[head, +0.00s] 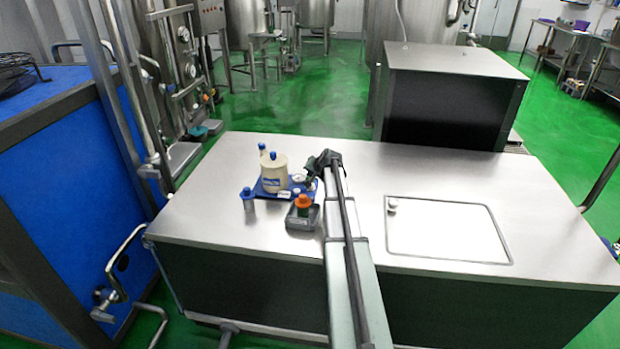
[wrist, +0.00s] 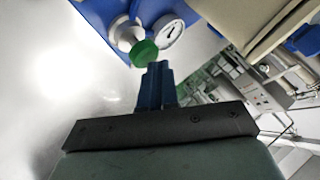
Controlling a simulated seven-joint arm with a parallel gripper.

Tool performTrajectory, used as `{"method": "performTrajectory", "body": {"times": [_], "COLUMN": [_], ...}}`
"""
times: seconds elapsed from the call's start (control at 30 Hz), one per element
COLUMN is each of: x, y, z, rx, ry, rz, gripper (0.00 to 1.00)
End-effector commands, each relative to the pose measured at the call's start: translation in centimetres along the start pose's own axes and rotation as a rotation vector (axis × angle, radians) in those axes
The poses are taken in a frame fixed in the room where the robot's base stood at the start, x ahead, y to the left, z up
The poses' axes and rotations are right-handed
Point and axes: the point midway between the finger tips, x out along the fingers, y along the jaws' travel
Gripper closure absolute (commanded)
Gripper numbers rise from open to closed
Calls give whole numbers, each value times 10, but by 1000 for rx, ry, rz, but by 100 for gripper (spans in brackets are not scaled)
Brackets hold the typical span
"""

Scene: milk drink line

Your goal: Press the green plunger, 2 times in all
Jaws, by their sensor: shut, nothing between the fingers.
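In the wrist view the green plunger (wrist: 144,52) shows as a round green cap on a white collar (wrist: 126,33), beside a round dial gauge (wrist: 168,33) on a blue base. My gripper (wrist: 155,68) is shut and empty, with its blue fingertips right by the cap's edge; I cannot tell whether they touch it. In the head view my gripper (head: 312,180) is over the right end of the blue base (head: 270,194). There the green plunger cannot be made out, apparently hidden by my gripper.
A cream canister (head: 273,173) with blue-topped parts stands on the base. A small blue-capped bottle (head: 249,203) is at its left front. A grey tray (head: 302,222) with an orange-topped item (head: 303,201) sits in front. The steel table (head: 450,175) is clear to the right, apart from a flat panel (head: 450,230).

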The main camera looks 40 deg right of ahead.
Motion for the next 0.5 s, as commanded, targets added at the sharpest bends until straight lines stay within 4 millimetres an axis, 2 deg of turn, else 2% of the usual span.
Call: {"method": "performTrajectory", "body": {"times": [0.5], "x": [4], "y": [3], "z": [3], "rx": [0], "ry": [-1], "rz": [0], "gripper": [100]}}
